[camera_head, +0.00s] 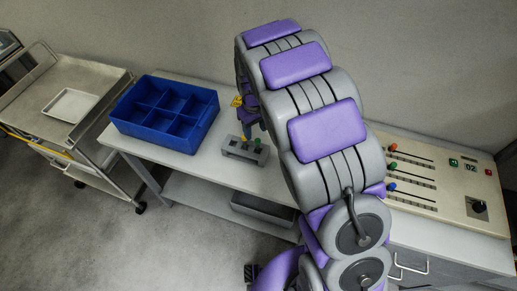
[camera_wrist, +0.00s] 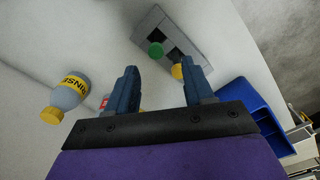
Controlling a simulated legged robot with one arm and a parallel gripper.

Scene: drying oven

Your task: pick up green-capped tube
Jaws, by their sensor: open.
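The green-capped tube (camera_wrist: 155,49) stands in a grey rack (camera_wrist: 165,22), seen nearly end-on in the wrist view. Its green cap also shows in the head view (camera_head: 257,141), at the right part of the rack (camera_head: 232,149). A yellow-capped tube (camera_wrist: 177,71) is in the same rack. My gripper (camera_wrist: 161,68) is open, with its two dark blue fingers apart and nothing held between them. The green cap appears ahead of the fingertips, between their lines, without visible contact. In the head view my arm hides most of the gripper.
A blue divided bin (camera_head: 150,128) stands left of the rack on the white table. A grey bottle with a yellow cap (camera_wrist: 68,93) shows in the wrist view. A control panel (camera_head: 450,180) lies right of my arm. A metal cart (camera_head: 60,90) with a white tray (camera_head: 70,105) stands at left.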

